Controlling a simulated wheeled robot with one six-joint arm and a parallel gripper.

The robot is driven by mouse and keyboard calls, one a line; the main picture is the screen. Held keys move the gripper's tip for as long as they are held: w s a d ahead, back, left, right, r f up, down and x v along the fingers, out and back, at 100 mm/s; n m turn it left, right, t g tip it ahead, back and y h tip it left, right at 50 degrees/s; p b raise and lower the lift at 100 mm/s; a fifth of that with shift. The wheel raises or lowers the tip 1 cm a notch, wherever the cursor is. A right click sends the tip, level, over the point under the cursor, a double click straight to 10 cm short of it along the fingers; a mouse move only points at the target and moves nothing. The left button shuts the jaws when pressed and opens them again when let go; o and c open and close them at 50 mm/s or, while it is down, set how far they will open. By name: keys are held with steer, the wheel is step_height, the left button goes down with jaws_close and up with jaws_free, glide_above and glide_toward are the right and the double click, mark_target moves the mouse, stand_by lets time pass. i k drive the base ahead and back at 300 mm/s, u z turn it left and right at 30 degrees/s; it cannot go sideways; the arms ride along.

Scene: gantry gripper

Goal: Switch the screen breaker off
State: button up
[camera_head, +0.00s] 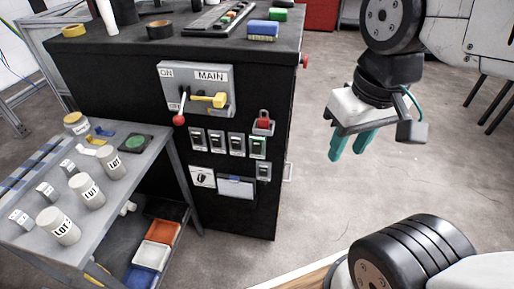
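A row of several small breakers (227,144) is set in the front of a black cabinet (244,204). Another small switch (264,171) sits below the right end of the row. Their labels are too small to read, so I cannot tell which is the screen breaker or how each is set. A red padlock-like piece (263,124) is just above the rightmost breaker. My gripper (349,156) hangs in the air right of the cabinet, apart from it, teal fingers pointing down. The fingers stand apart with nothing visible between them.
Above the breakers is a grey MAIN panel (197,88) with a red-knobbed lever (179,119) and a yellow handle (212,99). A round dial (202,177) is below. A grey cart (60,250) with white jars stands left. Floor right of the cabinet is clear.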

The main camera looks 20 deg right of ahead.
mark_target(256, 145)
steer(key=u, duration=0.55)
steer(key=k, duration=1.35)
steer(key=z, duration=0.1)
steer(key=i, duration=0.75)
steer(key=z, duration=0.3)
